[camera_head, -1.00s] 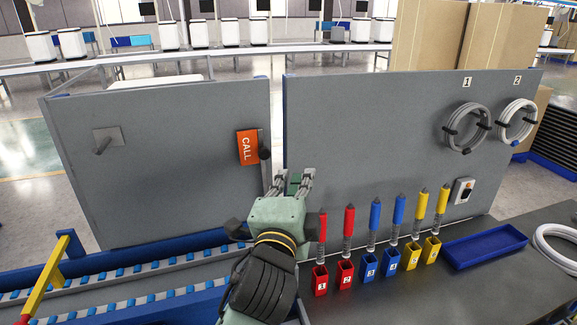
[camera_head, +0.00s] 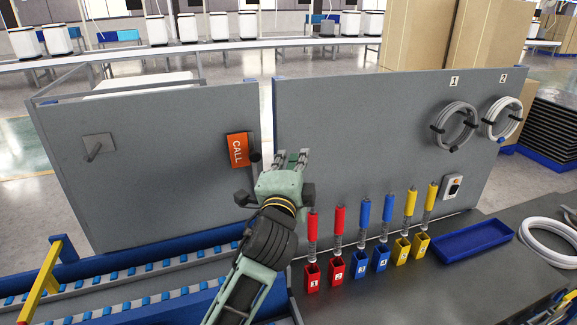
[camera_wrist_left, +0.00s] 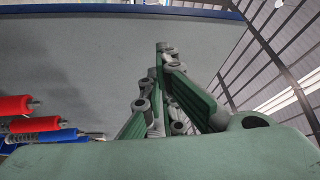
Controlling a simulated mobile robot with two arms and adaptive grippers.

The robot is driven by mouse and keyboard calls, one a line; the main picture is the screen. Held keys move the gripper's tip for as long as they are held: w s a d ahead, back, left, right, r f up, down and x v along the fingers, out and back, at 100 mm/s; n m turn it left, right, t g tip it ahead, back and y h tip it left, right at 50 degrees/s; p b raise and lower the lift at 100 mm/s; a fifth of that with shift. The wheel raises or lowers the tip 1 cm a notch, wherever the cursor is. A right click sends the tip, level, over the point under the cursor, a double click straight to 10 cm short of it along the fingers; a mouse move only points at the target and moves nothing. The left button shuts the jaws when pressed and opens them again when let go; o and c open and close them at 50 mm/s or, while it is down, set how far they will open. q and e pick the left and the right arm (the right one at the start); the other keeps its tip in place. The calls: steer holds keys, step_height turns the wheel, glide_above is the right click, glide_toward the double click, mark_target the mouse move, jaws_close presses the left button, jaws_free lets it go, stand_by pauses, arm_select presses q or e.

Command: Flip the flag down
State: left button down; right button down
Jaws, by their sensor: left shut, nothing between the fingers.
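The orange flag marked CALL (camera_head: 238,149) is on the left grey panel, near its right edge. Its text runs vertically, and a dark round knob (camera_head: 255,158) sits just to its right. My left gripper (camera_head: 291,156) is shut and empty. It is in front of the right grey panel, to the right of the flag, at about the flag's height in the picture and apart from it. The left wrist view shows its fingers (camera_wrist_left: 163,75) against a grey panel, with no flag visible. My right gripper is not seen.
Red, blue and yellow plugs stand above numbered holders (camera_head: 382,257) at the lower right. A blue tray (camera_head: 474,240) lies beyond them. Two cable coils (camera_head: 455,127) hang on the right panel. A peg (camera_head: 95,150) projects from the left panel. A conveyor (camera_head: 130,285) runs below.

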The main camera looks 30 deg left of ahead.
arm_select(q)
steer(key=a, duration=0.1)
steer(key=s+a+p, duration=0.1)
steer(key=a, duration=0.1)
steer(key=shift+s+a+f, duration=0.2)
steer(key=shift+s+f, duration=0.15)
steer(key=shift+s, duration=0.05)
steer(key=shift+w, duration=0.15)
steer(key=shift+a, duration=0.1)
